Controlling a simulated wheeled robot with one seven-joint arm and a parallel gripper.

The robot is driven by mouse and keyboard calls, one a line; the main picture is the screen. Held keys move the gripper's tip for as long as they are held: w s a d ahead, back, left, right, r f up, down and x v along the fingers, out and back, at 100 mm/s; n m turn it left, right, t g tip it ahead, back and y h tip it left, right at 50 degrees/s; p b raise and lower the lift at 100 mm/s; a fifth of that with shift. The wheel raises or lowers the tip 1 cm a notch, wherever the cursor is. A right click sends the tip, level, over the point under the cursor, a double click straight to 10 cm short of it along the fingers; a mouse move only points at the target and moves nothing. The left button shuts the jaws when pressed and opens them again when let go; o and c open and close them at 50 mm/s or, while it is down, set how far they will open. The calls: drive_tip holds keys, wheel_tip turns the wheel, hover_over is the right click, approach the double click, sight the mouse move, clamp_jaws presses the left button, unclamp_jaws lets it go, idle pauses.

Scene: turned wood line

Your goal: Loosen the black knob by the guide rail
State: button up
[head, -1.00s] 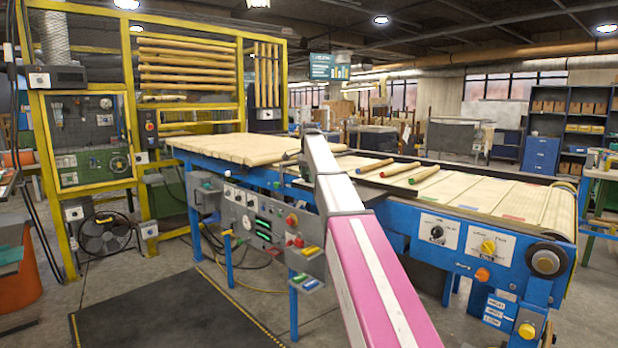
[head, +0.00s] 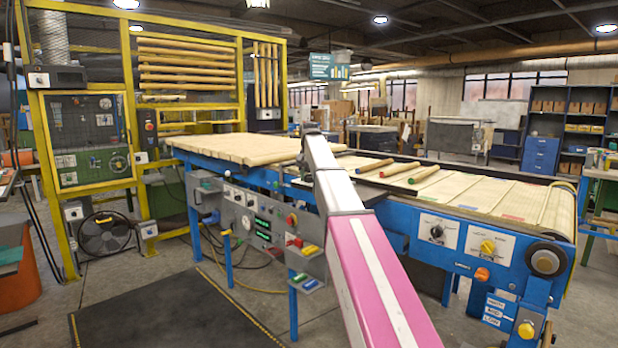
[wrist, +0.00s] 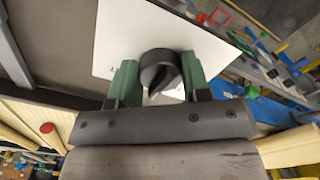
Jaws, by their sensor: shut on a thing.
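In the wrist view, the black knob (wrist: 157,66) is round with a ridge across its face and sits in front of a white plate (wrist: 125,33). My gripper (wrist: 161,80) has its two green fingers on either side of the knob and is shut on it. In the head view, my gripper and this knob are hidden behind my own white and pink arm.
A blue conveyor frame (head: 395,226) carries pale wood slats. Three turned rods, one of them a green-ended rod (head: 424,174), lie on top. A grey control panel (head: 256,220) hangs at the near side. A dark floor mat (head: 190,318) lies clear in front.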

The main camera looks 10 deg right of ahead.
drive_tip(key=n, duration=0.4)
drive_tip(key=shift+d+n, duration=0.1)
drive_tip(key=shift+n, duration=0.2)
drive_tip(key=n, duration=0.4)
drive_tip(key=shift+n, duration=0.4)
drive_tip(key=o, duration=0.9)
